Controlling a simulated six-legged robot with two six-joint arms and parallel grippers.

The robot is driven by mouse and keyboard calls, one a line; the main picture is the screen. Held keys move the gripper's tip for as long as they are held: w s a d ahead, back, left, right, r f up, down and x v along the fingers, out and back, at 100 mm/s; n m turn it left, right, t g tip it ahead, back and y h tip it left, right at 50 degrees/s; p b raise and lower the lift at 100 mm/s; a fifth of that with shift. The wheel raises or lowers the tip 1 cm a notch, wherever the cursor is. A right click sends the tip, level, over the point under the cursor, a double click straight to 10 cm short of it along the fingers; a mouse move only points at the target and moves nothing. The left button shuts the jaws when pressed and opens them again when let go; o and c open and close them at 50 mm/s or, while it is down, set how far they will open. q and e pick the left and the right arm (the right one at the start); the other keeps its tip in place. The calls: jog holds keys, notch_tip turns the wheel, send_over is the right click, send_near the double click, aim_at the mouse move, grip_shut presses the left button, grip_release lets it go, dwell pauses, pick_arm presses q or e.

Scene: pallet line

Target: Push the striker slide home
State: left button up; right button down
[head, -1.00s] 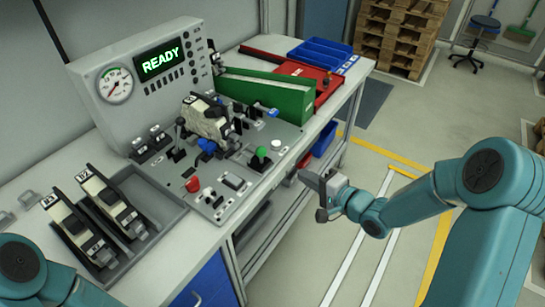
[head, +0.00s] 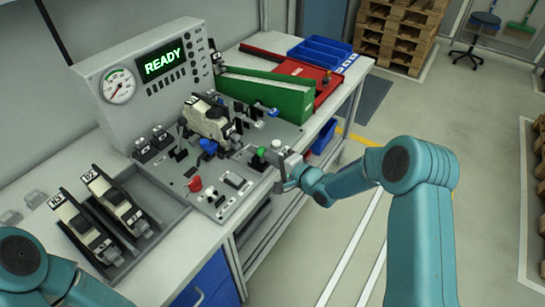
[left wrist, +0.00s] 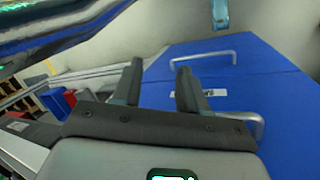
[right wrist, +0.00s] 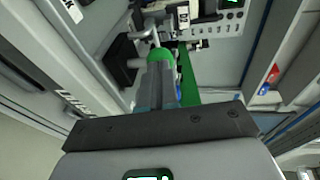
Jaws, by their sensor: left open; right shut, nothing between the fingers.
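A green knob (head: 261,154) stands at the front right of the grey fixture plate (head: 205,203); I take it as the striker slide's handle, though the slide itself is hard to make out. My right gripper (head: 278,168) is shut and empty, just right of this knob. In the right wrist view the green knob (right wrist: 160,56) is directly beyond the shut fingertips (right wrist: 158,76); I cannot tell whether they touch. A black and cream breaker unit (head: 208,118) sits in the fixture behind the knob. My left gripper (left wrist: 158,68) is open and empty, facing blue drawer fronts (left wrist: 230,85).
A console (head: 150,75) with a gauge reads READY. A red knob (head: 195,184) and a white button (head: 276,144) are on the plate. A tray (head: 150,212) holds two more units at left. A green chute (head: 265,93) and blue bins (head: 320,52) stand at the back.

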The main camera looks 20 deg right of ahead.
aim_at(258, 151)
jog(key=b+x, duration=0.2)
jog(key=x, duration=0.1)
jog(key=a+b+x, duration=0.1)
jog(key=x, duration=0.1)
jog(key=shift+s+r, duration=0.15)
jog(key=shift+r, duration=0.2)
jog(key=shift+a+r, duration=0.15)
jog(key=shift+a, duration=0.05)
jog(key=shift+r, duration=0.15)
